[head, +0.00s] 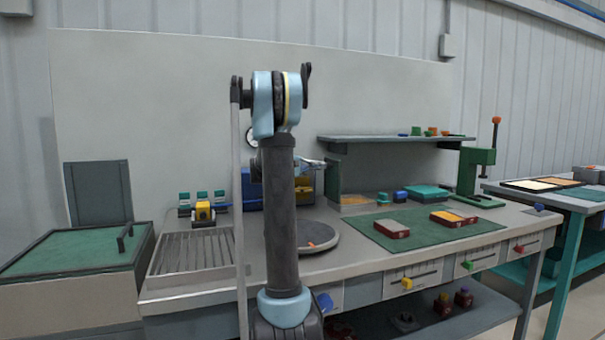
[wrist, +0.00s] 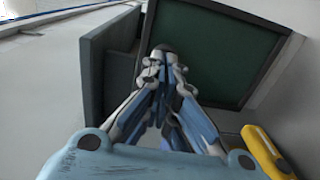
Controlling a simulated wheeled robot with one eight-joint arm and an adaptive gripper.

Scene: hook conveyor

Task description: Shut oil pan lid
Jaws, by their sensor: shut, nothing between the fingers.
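The oil pan (head: 75,290) is a low grey box at the far left, with a green surface inside a dark rim. A dark grey panel that looks like its lid (head: 98,192) stands upright behind it. A small dark handle-like bar (head: 125,238) rises near the pan's right edge. In the wrist view, what looks like the green pan surface (wrist: 228,52) lies past my fingers, with a grey upright panel (wrist: 108,80) to the left. My gripper (wrist: 165,68) is shut and empty. Its distance from the pan is unclear; my arm mostly hides it in the head view.
A slatted metal tray (head: 190,255) lies right of the pan. The workbench holds a yellow block (head: 203,212), a round dark plate (head: 318,238) and a green mat (head: 395,240) with red boxes. A shelf (head: 395,138) is behind. A yellow thing (wrist: 262,150) shows at lower right in the wrist view.

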